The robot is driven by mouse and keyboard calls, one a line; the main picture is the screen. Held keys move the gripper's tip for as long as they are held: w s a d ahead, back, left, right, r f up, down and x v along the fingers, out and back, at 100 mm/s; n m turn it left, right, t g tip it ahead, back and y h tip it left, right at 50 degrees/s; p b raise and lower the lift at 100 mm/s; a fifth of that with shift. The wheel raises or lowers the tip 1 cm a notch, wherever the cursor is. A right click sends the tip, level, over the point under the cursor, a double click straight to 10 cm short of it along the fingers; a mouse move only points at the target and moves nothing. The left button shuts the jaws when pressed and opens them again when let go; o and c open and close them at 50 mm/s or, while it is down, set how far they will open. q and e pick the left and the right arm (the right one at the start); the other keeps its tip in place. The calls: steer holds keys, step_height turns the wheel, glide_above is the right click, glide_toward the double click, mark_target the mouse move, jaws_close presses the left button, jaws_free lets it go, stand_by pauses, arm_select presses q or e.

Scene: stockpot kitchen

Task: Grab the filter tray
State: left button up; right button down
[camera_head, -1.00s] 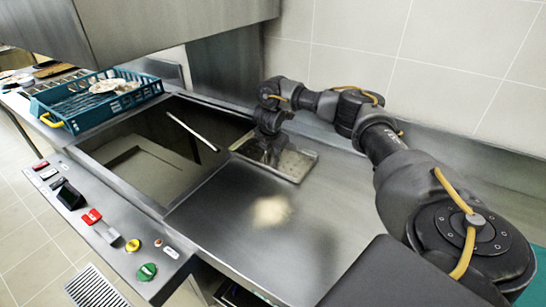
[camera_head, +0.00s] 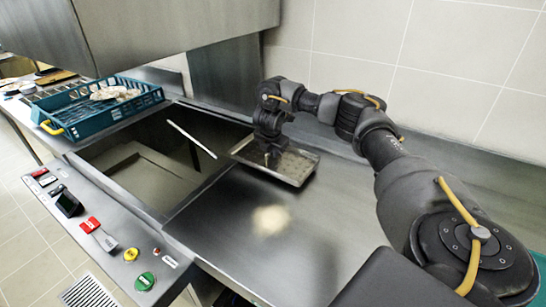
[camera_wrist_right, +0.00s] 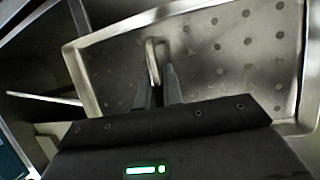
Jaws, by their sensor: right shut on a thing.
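The filter tray (camera_head: 296,168) is a shallow metal tray with a raised rim and a perforated bottom. It is at the right end of the sink opening, near the back wall. In the right wrist view the tray (camera_wrist_right: 235,60) fills much of the picture, with rows of holes and an upright loop handle (camera_wrist_right: 153,62). My right gripper (camera_head: 271,158) reaches down into the tray. In the right wrist view its fingers (camera_wrist_right: 159,88) are closed on the handle. The tray looks slightly raised and tilted. My left gripper is not in view.
A blue crate (camera_head: 95,118) with dishes stands left of the dark sink opening (camera_head: 150,155). A thin light rod (camera_head: 190,138) shows over the opening. The steel counter (camera_head: 235,235) in front is bare except for a pale patch. Coloured buttons (camera_head: 130,254) line the front-left panel.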

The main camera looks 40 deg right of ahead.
steer(key=w+a+r+p, duration=0.2)
steer(key=w+a+r, duration=0.3)
steer(key=a+r, duration=0.6)
steer(key=shift+a, duration=1.05)
